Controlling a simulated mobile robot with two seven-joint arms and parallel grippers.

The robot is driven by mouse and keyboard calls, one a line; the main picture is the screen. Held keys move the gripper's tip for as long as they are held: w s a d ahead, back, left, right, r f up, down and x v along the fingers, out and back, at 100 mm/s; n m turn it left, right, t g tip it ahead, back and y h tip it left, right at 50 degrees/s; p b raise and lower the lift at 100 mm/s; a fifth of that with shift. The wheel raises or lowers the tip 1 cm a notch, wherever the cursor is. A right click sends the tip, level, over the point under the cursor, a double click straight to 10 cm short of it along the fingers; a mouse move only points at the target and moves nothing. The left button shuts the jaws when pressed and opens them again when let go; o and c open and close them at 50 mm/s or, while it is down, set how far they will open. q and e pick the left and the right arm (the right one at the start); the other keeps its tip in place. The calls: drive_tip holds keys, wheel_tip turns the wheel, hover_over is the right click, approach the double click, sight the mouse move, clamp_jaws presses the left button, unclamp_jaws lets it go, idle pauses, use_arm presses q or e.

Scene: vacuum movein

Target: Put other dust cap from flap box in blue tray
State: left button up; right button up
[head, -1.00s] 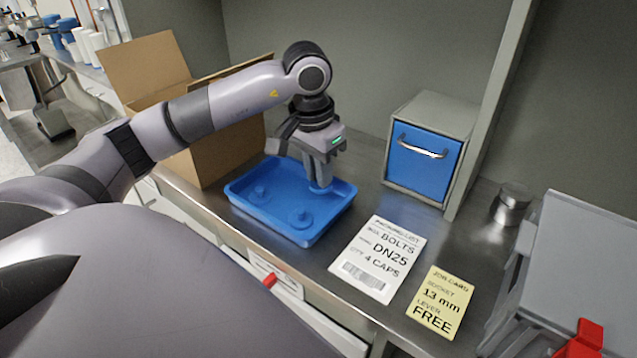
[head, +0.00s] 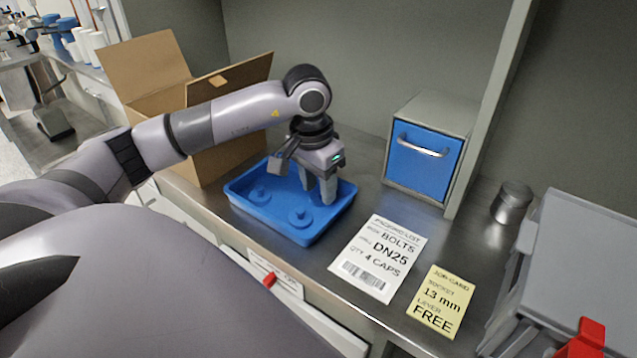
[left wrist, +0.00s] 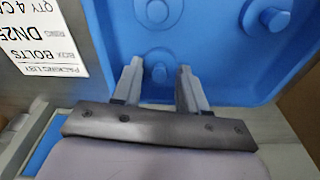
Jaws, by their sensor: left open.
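The blue tray (head: 250,212) lies on the steel bench. Two blue dust caps stand apart in it, one at the back left (head: 258,194) and one nearer the front (head: 300,217). My left gripper (head: 318,192) is open, pointing down inside the tray at its right part. The left wrist view shows a third blue cap (left wrist: 158,71) on the tray floor between the spread fingers (left wrist: 159,74); the head view hides it. The other caps show beyond it (left wrist: 157,11) (left wrist: 275,19). The open cardboard flap box (head: 215,160) stands left of the tray; its inside is hidden.
A grey cabinet with a blue drawer (head: 424,166) stands behind right. A packing list (head: 378,258) and yellow job card (head: 440,300) lie right of the tray. A metal cylinder (head: 511,203) and grey unit (head: 580,270) are farther right. A shelf post rises behind the cards.

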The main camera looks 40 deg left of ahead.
sight(313, 201)
use_arm(q)
drive_tip(key=shift+r, duration=0.3)
wheel_tip(313, 201, up, 12)
drive_tip(key=s, duration=0.1)
drive_tip(key=shift+s+f+p, duration=0.2)
drive_tip(key=shift+s+p, duration=0.05)
drive_tip(key=shift+p, duration=0.05)
